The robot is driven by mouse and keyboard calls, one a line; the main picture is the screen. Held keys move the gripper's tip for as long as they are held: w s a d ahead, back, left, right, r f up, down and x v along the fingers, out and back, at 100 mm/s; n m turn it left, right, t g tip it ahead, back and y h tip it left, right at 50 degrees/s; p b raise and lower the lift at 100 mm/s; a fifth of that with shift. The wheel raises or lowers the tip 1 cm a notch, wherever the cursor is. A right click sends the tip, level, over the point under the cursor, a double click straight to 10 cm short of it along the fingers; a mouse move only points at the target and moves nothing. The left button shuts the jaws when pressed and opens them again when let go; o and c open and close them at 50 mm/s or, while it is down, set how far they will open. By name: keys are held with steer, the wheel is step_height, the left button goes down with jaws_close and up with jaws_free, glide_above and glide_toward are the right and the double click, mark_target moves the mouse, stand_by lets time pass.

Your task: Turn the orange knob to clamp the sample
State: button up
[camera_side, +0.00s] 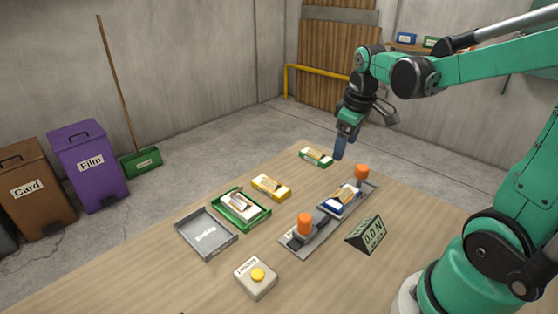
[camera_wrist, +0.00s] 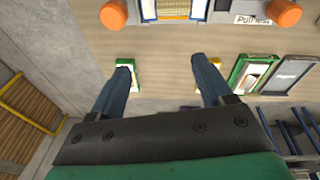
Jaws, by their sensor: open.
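Two orange knobs stand on a grey fixture: one at the far end (camera_side: 361,172) and one at the near end (camera_side: 304,223). Both also show at the top of the wrist view, at the left (camera_wrist: 113,14) and the right (camera_wrist: 284,12). The blue and white sample (camera_side: 341,199) lies on the fixture between them, cut off by the top edge in the wrist view (camera_wrist: 173,9). My gripper (camera_side: 341,151) hangs above the table, up and left of the far knob in the side view. Its blue fingers (camera_wrist: 163,64) are apart with nothing between them.
A dark green wedge display (camera_side: 366,235) reads 0.0 N beside the fixture. A green pack (camera_side: 315,156), a yellow pack (camera_side: 270,187), a green tray (camera_side: 221,211), a grey tray (camera_side: 206,235) and a yellow-button box (camera_side: 256,278) stand around. Bare table (camera_side: 330,285) lies in front.

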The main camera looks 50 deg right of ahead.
steer(key=g+y, duration=0.1)
steer(key=g, duration=0.1)
glide_above(363, 167)
step_height(363, 167, down, 3)
steer(key=shift+r+n, duration=0.15)
steer(key=shift+n, duration=0.15)
steer(key=shift+f, duration=2.75)
jaws_close()
